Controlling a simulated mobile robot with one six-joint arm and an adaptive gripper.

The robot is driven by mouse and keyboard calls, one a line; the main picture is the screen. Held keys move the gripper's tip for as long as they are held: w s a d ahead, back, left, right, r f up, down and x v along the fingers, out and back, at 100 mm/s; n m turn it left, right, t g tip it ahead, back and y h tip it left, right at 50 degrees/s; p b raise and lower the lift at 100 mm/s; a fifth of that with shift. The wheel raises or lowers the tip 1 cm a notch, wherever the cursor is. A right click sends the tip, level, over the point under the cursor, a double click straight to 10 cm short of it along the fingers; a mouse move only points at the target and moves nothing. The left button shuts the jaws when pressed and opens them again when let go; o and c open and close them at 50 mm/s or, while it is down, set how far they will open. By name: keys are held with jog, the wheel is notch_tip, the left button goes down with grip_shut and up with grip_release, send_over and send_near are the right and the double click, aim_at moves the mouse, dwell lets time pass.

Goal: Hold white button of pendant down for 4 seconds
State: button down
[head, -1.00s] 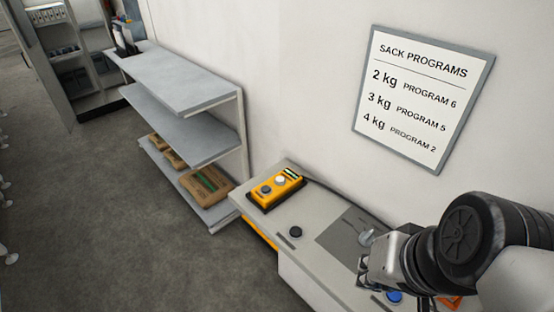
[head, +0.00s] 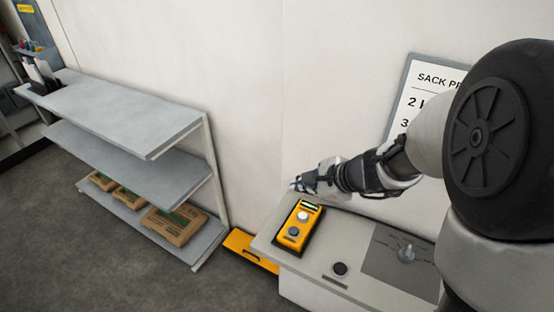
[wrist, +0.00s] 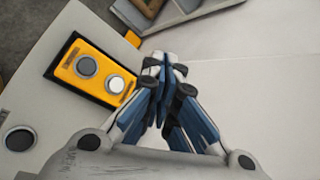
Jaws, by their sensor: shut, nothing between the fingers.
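The yellow pendant (head: 299,226) lies on the near left end of the grey console top in the head view. In the wrist view the pendant (wrist: 77,60) is at the upper left, with the white button (wrist: 114,85) nearest my gripper. My gripper (wrist: 158,62) is shut and empty, its fingertips beside the pendant's display end. In the head view my gripper (head: 297,184) is just beyond the pendant, near the wall. The white button is uncovered, with no finger on it.
The console (head: 310,262) also has a black round button (head: 340,269) and a grey panel with a knob (head: 406,253). A shelf rack (head: 140,135) with brown sacks (head: 174,226) stands at the left. A wall sign (head: 411,97) is partly hidden by my arm.

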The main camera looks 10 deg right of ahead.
aim_at(301, 217)
jog(key=shift+w+d+f+m, duration=0.15)
jog(key=shift+w+d+m, duration=0.05)
jog(key=shift+w+m, duration=0.1)
jog(key=shift+s, duration=0.15)
jog(key=shift+f, duration=0.1)
notch_tip(301, 217, down, 9)
jog(key=b, duration=0.8)
jog(key=shift+r, duration=0.2)
jog(key=shift+f, duration=0.1)
dwell(0.8)
jog(key=shift+f+b, duration=0.35)
jog(key=shift+b, duration=0.2)
jog(key=shift+f+b, duration=0.4)
dwell(4.2)
